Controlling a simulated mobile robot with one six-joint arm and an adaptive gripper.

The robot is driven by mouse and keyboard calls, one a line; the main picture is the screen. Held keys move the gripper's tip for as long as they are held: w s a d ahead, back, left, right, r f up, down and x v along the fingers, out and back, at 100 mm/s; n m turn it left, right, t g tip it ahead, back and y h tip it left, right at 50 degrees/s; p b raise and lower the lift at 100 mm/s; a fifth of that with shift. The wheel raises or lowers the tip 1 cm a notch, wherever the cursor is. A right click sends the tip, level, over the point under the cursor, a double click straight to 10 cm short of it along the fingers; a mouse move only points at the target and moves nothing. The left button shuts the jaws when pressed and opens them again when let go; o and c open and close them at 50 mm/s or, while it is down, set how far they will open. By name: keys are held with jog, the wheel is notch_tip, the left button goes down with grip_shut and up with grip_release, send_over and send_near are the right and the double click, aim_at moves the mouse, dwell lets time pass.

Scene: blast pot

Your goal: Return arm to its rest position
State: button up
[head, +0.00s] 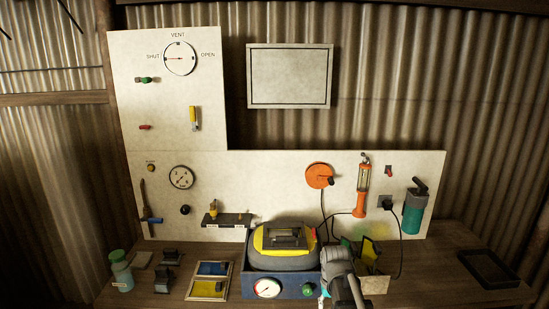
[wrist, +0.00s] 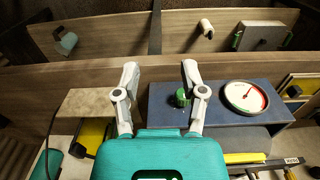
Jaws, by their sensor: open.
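My gripper (wrist: 159,72) shows in the wrist view with its two pale fingers spread apart and nothing held. Its teal body fills the bottom of that view. A green knob (wrist: 181,98) on the blue box (wrist: 215,114) appears between the fingers, nearer the right one; I see no grip on it. In the head view my grey arm end (head: 338,268) is at the right end of the blue box (head: 285,287), beside the green knob (head: 307,289). The fingers are hard to make out there.
A yellow-and-grey pot (head: 283,246) sits behind the blue box front. A crate (head: 375,284) stands close right of my arm. A dark tray (head: 489,268) lies far right. An orange lamp (head: 361,200) and teal bottle (head: 414,211) are on the board behind. Bench space between crate and tray is clear.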

jog(key=s+f+b, duration=0.1)
jog(key=s+f, duration=0.1)
jog(key=s, duration=0.8)
dwell(0.8)
